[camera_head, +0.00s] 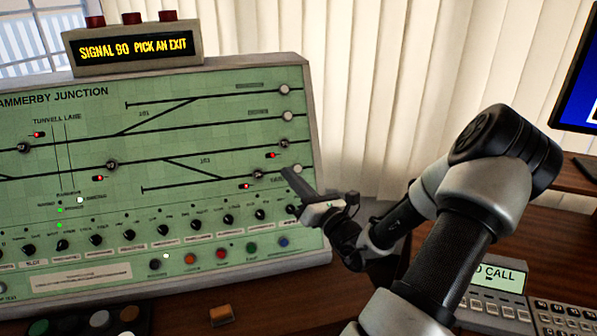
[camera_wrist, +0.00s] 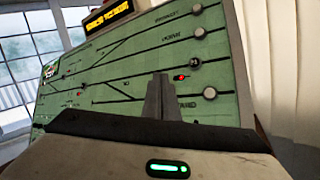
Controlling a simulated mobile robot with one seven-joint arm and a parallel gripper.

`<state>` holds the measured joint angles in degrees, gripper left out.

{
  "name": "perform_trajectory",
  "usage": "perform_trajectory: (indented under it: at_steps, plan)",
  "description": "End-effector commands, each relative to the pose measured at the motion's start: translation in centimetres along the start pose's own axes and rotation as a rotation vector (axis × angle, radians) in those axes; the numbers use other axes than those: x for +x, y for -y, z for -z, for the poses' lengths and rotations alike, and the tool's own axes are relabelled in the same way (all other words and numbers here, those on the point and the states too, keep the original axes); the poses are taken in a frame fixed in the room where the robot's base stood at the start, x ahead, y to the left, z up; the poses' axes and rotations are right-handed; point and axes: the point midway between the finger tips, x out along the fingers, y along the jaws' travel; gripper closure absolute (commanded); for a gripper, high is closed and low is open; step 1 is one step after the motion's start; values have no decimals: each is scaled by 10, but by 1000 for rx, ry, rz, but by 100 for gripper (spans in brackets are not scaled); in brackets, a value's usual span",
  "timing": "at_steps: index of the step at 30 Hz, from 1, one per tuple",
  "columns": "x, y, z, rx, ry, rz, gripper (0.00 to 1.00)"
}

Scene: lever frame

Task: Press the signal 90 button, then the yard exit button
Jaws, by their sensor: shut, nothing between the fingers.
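The green panel (camera_head: 60,150) bears a track diagram. Its display (camera_head: 135,49) reads "SIGNAL 90 PICK AN EXIT". In the wrist view, a pale round button (camera_wrist: 210,93) sits at the right end of the lowest line, beside a partly covered label ending in "ARD". My gripper (camera_head: 290,174) is shut and empty at the panel's lower right; its fingers (camera_wrist: 160,84) point at the panel left of that button. A dark round button (camera_head: 258,175) lies just left of my fingertips in the head view; its number is too small to read. Contact cannot be told.
Two pale buttons (camera_head: 285,90) (camera_head: 288,116) and a dark one (camera_head: 285,145) line the right edge above. Knobs (camera_head: 228,219) and coloured buttons (camera_head: 221,254) run along the bottom. A phone (camera_head: 495,290) and a monitor (camera_head: 580,75) stand at right. Blinds hang behind.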

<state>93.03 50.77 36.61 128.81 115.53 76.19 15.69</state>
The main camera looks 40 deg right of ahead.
Motion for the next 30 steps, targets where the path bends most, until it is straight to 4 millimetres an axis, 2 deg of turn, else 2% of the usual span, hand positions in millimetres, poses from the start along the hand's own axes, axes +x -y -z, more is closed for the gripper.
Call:
perform_trajectory:
  at_steps: [1, 3, 6, 20, 30]
  plan:
    - [-7, 16, -6, 28, 37, 45, 100]
    - [-14, 30, -12, 56, 73, 89, 100]
    - [-19, 42, -17, 76, 102, 123, 100]
    - [-18, 46, -15, 79, 108, 129, 100]
    - [8, 71, 9, 78, 107, 128, 100]
